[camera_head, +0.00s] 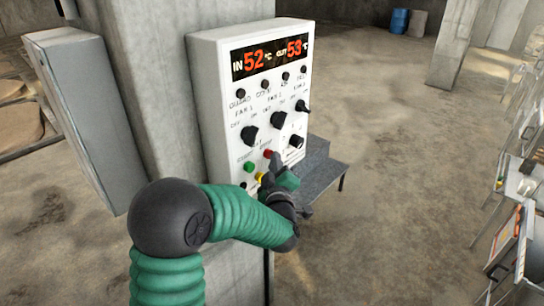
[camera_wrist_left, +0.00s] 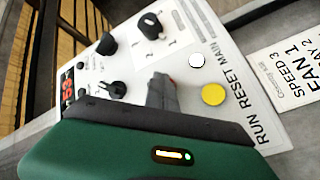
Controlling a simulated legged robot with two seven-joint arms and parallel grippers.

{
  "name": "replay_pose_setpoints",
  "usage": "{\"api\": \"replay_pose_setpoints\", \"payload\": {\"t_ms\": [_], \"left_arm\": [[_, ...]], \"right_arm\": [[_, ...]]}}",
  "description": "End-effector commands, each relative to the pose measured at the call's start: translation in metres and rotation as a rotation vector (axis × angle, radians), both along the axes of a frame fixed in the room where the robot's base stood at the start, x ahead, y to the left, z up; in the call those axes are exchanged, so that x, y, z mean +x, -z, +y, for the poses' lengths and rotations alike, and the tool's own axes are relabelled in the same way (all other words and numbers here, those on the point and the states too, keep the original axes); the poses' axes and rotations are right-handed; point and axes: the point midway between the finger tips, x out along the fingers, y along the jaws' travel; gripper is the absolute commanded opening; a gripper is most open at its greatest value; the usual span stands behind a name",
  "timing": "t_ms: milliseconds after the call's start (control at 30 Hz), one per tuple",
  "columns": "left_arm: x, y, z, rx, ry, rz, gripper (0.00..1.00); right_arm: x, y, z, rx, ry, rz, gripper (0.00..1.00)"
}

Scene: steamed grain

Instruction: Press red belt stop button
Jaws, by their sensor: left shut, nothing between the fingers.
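The red button (camera_head: 267,154) is on the lower front of a white control panel (camera_head: 218,100). The green button (camera_head: 248,166) and the yellow button (camera_head: 259,176) are close to it. My left gripper (camera_head: 275,161) is shut and empty, its tips just right of and below the red button in the head view; I cannot tell whether they touch it. In the left wrist view the shut fingers (camera_wrist_left: 161,92) point at the panel, left of the yellow button (camera_wrist_left: 213,94) and a white button (camera_wrist_left: 197,60). My right gripper is not in view.
The panel has black knobs (camera_head: 249,135) above the buttons and a display (camera_head: 270,58) reading 52 and 53. It is mounted on a concrete pillar (camera_head: 150,60). A grey stepped metal piece (camera_head: 320,172) is right of the gripper. The floor beyond is open.

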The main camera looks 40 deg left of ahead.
Motion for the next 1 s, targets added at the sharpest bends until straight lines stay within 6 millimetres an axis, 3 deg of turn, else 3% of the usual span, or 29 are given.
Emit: {"api": "replay_pose_setpoints", "payload": {"t_ms": [333, 700, 1000], "left_arm": [[0.000, -0.001, 0.001, 0.001, -0.002, -0.002, 0.00], [-0.001, 0.000, -0.017, 0.002, 0.000, -0.002, 0.00], [-0.002, 0.000, -0.018, 0.001, 0.000, -0.001, 0.00]], "right_arm": [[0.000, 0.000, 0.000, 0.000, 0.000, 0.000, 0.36], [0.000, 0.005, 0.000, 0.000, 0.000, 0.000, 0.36], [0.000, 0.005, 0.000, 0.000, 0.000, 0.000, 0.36]]}}
